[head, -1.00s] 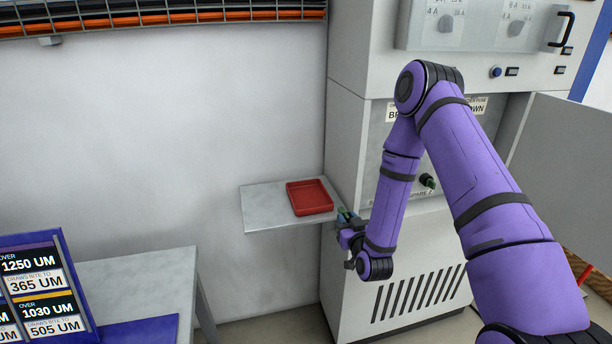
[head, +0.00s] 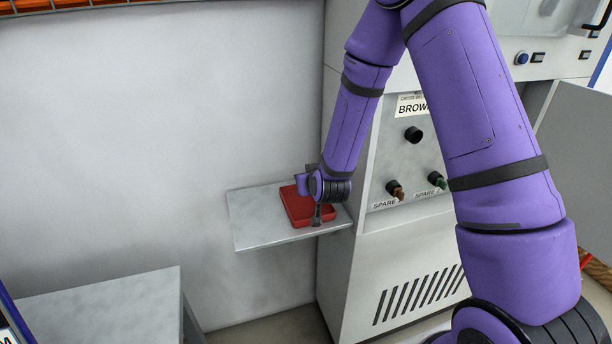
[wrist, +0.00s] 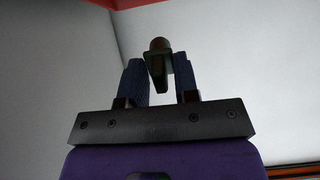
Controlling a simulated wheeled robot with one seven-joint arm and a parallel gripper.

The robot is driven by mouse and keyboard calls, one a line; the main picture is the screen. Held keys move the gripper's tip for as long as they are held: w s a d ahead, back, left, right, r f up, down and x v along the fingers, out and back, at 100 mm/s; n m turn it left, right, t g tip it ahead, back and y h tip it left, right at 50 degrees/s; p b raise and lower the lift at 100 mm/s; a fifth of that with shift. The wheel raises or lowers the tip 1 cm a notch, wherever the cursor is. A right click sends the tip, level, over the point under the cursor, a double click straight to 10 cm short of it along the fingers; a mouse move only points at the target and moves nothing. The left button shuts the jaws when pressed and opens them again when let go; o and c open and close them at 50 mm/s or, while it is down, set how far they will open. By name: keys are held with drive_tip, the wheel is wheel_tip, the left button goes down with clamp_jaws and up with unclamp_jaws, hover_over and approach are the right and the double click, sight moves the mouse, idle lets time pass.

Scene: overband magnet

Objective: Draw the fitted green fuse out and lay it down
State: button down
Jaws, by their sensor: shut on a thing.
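My gripper (wrist: 160,78) is shut on the green fuse (wrist: 159,66), which shows in the wrist view as a dark green body with a brownish rounded end between the blue-grey fingers. In the head view my gripper (head: 316,192) is over the red tray (head: 293,212) on the small grey shelf (head: 258,224). A round dark socket (head: 413,135) under the BROWN label on the cabinet panel looks empty.
A brown spare fuse (head: 396,191) and a green spare fuse (head: 437,181) sit in the panel right of the shelf. The cabinet (head: 350,281) stands against the shelf's right end. A grey table (head: 105,308) is at lower left. The shelf's left part is bare.

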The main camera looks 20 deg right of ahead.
drive_tip(key=shift+f, duration=3.2)
drive_tip(key=c, duration=0.8)
unclamp_jaws()
